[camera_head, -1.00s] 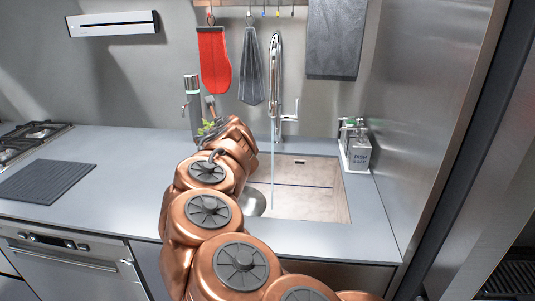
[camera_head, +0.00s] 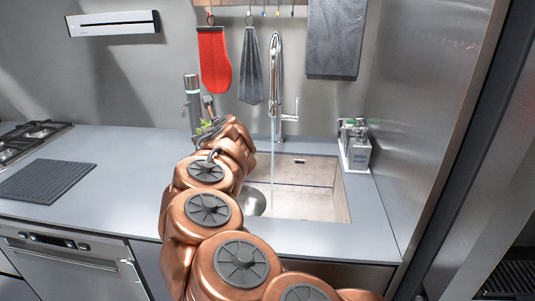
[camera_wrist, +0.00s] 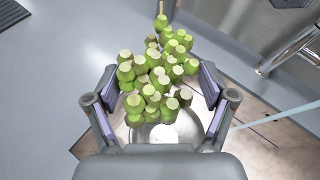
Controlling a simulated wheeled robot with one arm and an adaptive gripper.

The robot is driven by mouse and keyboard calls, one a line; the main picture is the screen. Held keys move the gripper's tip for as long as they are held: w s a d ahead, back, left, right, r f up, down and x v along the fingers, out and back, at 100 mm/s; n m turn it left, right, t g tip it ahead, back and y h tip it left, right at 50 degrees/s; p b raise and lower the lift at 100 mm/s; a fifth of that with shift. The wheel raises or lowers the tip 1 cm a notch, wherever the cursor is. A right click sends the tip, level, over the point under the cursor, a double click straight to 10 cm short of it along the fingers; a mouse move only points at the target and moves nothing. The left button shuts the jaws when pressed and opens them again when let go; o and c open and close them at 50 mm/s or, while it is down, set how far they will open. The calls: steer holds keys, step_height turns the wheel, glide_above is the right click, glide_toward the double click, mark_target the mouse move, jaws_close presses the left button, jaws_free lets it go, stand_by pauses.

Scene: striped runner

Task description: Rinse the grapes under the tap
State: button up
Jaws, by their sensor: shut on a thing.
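The green grapes (camera_wrist: 155,75) are a bunch held between the two fingers of my gripper (camera_wrist: 160,105) in the wrist view. My gripper is shut on them. In the head view only a little of the green grapes (camera_head: 206,127) shows past my copper arm, and the gripper is mostly hidden. The tap (camera_head: 275,85) stands behind the sink with a thin stream of water (camera_head: 272,175) falling from it. In the wrist view the water stream (camera_wrist: 275,115) is to the right of the grapes, apart from them. The sink (camera_head: 320,200) lies below, with a round metal bowl (camera_head: 253,203) at its left side.
A caddy with soap bottles (camera_head: 355,147) stands right of the sink. A dark ribbed mat (camera_head: 45,180) and a stove (camera_head: 30,135) are on the left counter. A red mitt (camera_head: 214,60) and cloths hang on the wall.

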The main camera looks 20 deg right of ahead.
steer(key=shift+s+d, duration=0.2)
steer(key=shift+d, duration=0.1)
steer(key=shift+w+a, duration=0.2)
steer(key=shift+a, duration=0.05)
steer(key=shift+w+a, duration=0.2)
steer(key=shift+a, duration=0.05)
steer(key=shift+s+d, duration=0.15)
stand_by(0.4)
steer(key=shift+s+d, duration=0.25)
steer(key=shift+d, duration=0.1)
steer(key=shift+w+a, duration=0.1)
steer(key=shift+a, duration=0.05)
steer(key=shift+w+a, duration=0.3)
steer(key=shift+a, duration=0.05)
steer(key=shift+s+d, duration=0.15)
stand_by(0.4)
